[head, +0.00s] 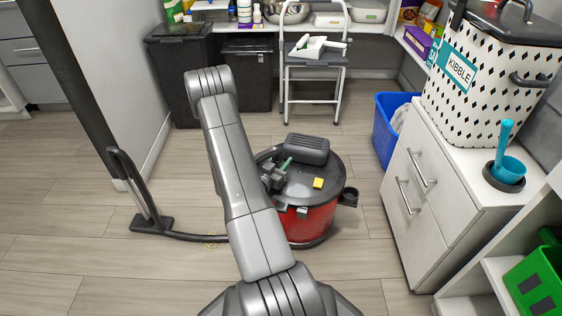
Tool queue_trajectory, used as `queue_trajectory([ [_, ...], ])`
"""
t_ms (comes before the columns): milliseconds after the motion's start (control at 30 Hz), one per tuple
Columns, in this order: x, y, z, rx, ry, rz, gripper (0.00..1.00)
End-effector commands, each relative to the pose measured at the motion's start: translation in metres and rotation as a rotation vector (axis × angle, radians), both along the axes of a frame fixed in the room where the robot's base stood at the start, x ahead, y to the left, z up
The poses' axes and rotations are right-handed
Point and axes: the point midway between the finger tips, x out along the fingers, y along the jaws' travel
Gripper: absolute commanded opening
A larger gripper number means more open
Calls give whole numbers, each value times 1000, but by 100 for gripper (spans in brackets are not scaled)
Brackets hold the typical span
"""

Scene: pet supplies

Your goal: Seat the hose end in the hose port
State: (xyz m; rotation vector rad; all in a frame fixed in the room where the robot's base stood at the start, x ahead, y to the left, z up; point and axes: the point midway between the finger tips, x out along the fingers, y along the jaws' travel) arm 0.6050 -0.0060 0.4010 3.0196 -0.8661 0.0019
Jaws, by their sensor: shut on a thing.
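A red canister vacuum (310,221) with a black lid stands on the floor in mid-picture. A dark round cup-like fitting (350,197) sticks out of its right side; I cannot tell if it is the hose port. My gripper (279,170) is over the left part of the lid, shut on a small pale green piece (287,162). I cannot tell if this piece is the hose end. A black hose or tube (195,237) runs along the floor from a black floor head (151,223) and passes behind my arm, which hides its far part.
A yellow square (318,183) and a dark grey block (306,149) are on the lid. A white drawer cabinet (428,205) and blue bin (390,129) stand right. A step stool (313,80) and black bins stand behind.

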Motion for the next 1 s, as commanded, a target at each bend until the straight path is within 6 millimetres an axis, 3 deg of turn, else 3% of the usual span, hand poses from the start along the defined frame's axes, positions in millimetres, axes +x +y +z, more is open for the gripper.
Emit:
queue_trajectory([
  [267, 0, 0, 0, 1, 1, 0, 8],
  [300, 0, 0, 0, 1, 1, 0, 38],
  [400, 0, 0, 0, 1, 1, 0, 58],
  [433, 0, 0, 0, 1, 1, 0, 60],
  [767, -3, 2, 0, 0, 2, 1, 60],
  [1000, -34, 23, 2, -2, 5, 5, 60],
])
